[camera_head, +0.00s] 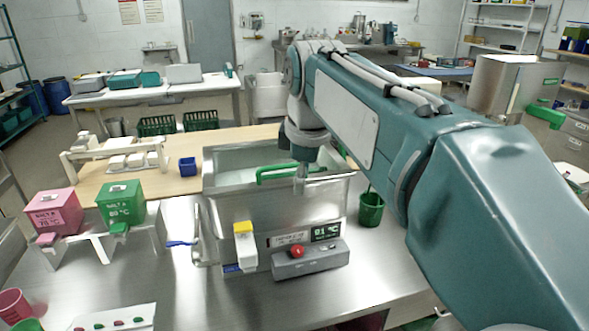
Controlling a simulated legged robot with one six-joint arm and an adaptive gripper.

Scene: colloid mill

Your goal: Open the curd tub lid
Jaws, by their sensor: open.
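A steel tub (225,215), likely the curd tub, stands in the middle of the steel table. A green bar handle (275,173) runs across its top. A pale surface shows inside the rim behind the handle; I cannot tell whether it is the lid or the contents. My arm comes in from the right and bends down over the tub. My gripper (300,185) points down at the handle's right part, open, with its fingers small and partly merged with the steel behind. I cannot tell whether it touches the handle.
A grey control box (310,260) with a red button and a yellow-topped dispenser (245,245) stand at the tub's front. A green cup (371,209) is at its right. Pink (54,212) and green (121,204) boxes stand left. A blue bin (187,167) sits behind.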

